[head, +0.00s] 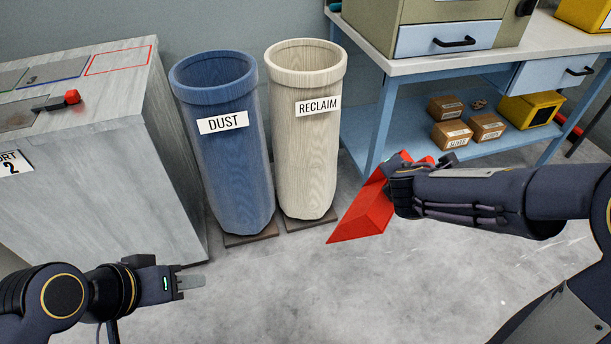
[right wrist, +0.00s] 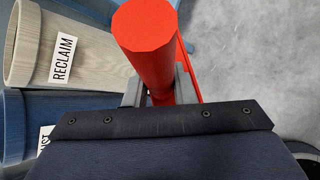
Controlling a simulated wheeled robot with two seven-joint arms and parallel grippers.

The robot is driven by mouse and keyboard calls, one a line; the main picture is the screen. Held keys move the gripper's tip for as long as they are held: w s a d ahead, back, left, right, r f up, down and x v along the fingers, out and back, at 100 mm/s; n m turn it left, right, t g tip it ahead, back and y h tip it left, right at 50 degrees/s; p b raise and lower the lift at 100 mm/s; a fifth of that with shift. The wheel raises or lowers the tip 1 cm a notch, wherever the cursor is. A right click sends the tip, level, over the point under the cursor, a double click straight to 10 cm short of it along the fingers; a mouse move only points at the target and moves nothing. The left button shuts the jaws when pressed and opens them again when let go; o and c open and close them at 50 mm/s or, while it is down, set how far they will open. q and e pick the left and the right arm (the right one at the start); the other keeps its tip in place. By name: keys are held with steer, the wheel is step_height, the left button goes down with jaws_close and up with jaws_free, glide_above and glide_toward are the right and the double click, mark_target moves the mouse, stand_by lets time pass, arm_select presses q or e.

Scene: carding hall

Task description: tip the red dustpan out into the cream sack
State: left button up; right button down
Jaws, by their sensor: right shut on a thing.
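The cream sack (head: 303,155), labelled RECLAIM, stands upright and open-topped at centre; it also shows at the left of the right wrist view (right wrist: 85,45). The red dustpan (head: 360,215) is in the air, right of the sack's lower part and below its rim. My right gripper (head: 398,180) is shut on the dustpan's handle (right wrist: 150,45), seen close up in the right wrist view. I cannot see whether anything lies in the pan. My left gripper (head: 190,283) is low at the left, away from the sacks, seen edge-on with no object visible in it.
A blue sack (head: 222,160) labelled DUST stands just left of the cream one. A grey cabinet (head: 110,180) with a red-tipped tool (head: 58,101) on top is at left. A blue bench (head: 440,66) with several small boxes on its shelf is at right. The front floor is clear.

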step_height(320, 180, up, 7)
steer(key=m+t+y+b, duration=0.5)
steer(key=b, duration=1)
steer(key=shift+f, duration=0.2)
steer(key=shift+r+t+b, duration=0.3)
steer(key=shift+r, duration=0.2)
